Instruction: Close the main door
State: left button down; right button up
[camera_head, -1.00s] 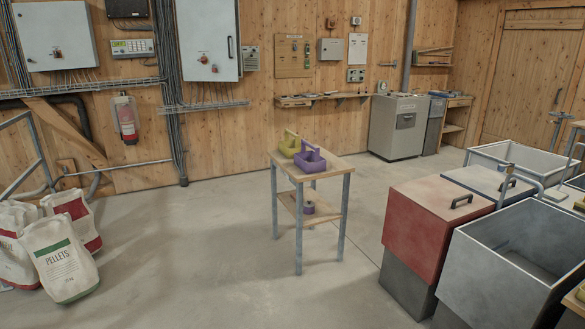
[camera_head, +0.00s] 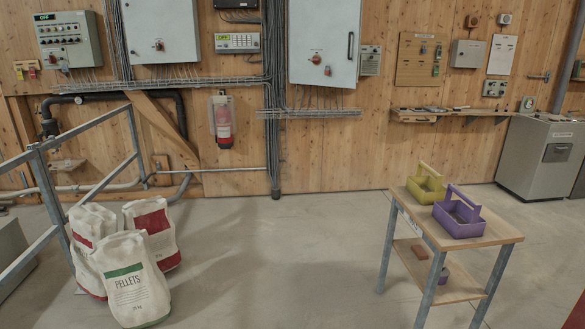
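No door marked as the main door can be told apart in the head view. A grey wall cabinet (camera_head: 324,42) has a dark handle near its right edge and a red knob low on its front; I cannot tell whether its door is fully shut. A second grey cabinet (camera_head: 160,30) with a red knob hangs left of it, and its front looks flush. Neither of my grippers is in view.
A small wooden table (camera_head: 489,230) with yellow (camera_head: 426,188) and purple (camera_head: 458,215) carriers stands at right. Feed sacks (camera_head: 133,280) and a metal railing (camera_head: 62,205) are at left. Floor between them is clear. A control panel (camera_head: 68,40) hangs upper left.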

aim_at(328, 30)
jog(key=i, duration=2.5)
jog(key=i+j+z, duration=0.1)
jog(key=i+z, duration=0.3)
jog(key=i, duration=0.15)
jog(key=i+j+z, duration=0.8)
jog(key=i, duration=0.2)
